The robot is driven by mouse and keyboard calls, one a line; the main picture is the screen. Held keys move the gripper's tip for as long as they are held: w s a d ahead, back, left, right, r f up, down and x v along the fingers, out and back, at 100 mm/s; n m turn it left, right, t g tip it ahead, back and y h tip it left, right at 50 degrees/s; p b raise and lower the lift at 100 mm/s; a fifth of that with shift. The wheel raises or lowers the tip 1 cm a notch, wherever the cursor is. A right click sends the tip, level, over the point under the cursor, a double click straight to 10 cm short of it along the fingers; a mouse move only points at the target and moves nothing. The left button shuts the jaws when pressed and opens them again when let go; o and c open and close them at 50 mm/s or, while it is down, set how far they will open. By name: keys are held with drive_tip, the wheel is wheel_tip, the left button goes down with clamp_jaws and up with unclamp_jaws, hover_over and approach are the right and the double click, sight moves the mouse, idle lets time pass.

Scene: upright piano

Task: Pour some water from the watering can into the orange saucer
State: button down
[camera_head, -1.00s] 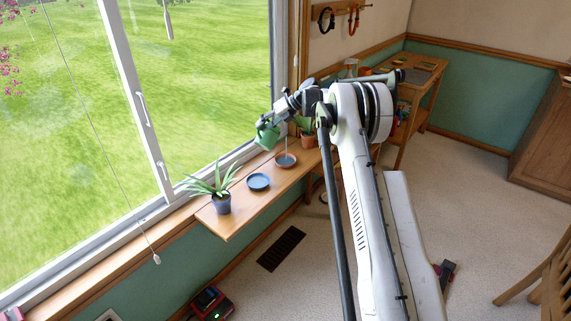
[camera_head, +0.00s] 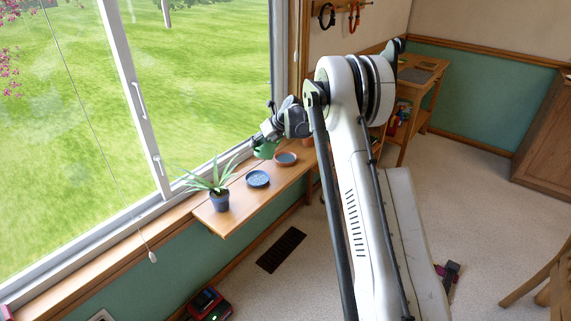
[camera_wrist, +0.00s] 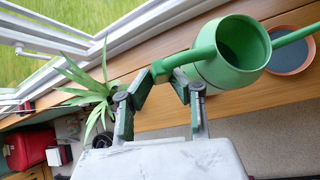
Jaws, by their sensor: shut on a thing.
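The green watering can (camera_head: 265,151) is low over the wooden shelf, left of the orange saucer (camera_head: 286,158). My gripper (camera_wrist: 160,92) is shut on the can's handle; the can (camera_wrist: 232,58) also shows in the wrist view with its round opening toward the camera. Its spout points right, and its tip overlaps the orange saucer (camera_wrist: 313,48) in that view. The saucer has an orange rim and a blue-grey inside. I see no stream from the spout. Whether the can's base touches the shelf cannot be told.
A blue saucer (camera_head: 258,179) and a spiky plant in a dark pot (camera_head: 219,200) stand nearer on the shelf (camera_head: 235,212). The window (camera_head: 150,165) runs along its left side. An orange pot (camera_head: 308,141) is partly hidden behind my arm.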

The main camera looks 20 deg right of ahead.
drive_tip(key=shift+n+t+h, duration=0.4)
drive_tip(key=shift+n+h, duration=0.1)
drive_tip(key=shift+h, duration=0.3)
drive_tip(key=shift+s+a+f+b, duration=0.2)
drive_tip(key=shift+f+b, duration=0.45)
drive_tip(key=shift+f, duration=0.45)
drive_tip(key=shift+s+a+f+b, duration=0.1)
drive_tip(key=shift+a+f+b, duration=0.15)
drive_tip(key=shift+f+b, duration=0.6)
wheel_tip(320, 180, down, 7)
drive_tip(key=n+t+h+b, duration=0.1)
drive_tip(key=h+b, duration=0.1)
drive_tip(key=b, duration=0.2)
drive_tip(key=shift+w+d, duration=0.15)
drive_tip(key=shift+d, duration=0.05)
drive_tip(key=shift+r, duration=0.1)
drive_tip(key=s+a+r+p, duration=0.1)
drive_tip(key=s+a+r, duration=0.1)
drive_tip(key=a+r, duration=0.2)
drive_tip(key=shift+s+a+r, duration=0.2)
drive_tip(key=shift+r, duration=0.25)
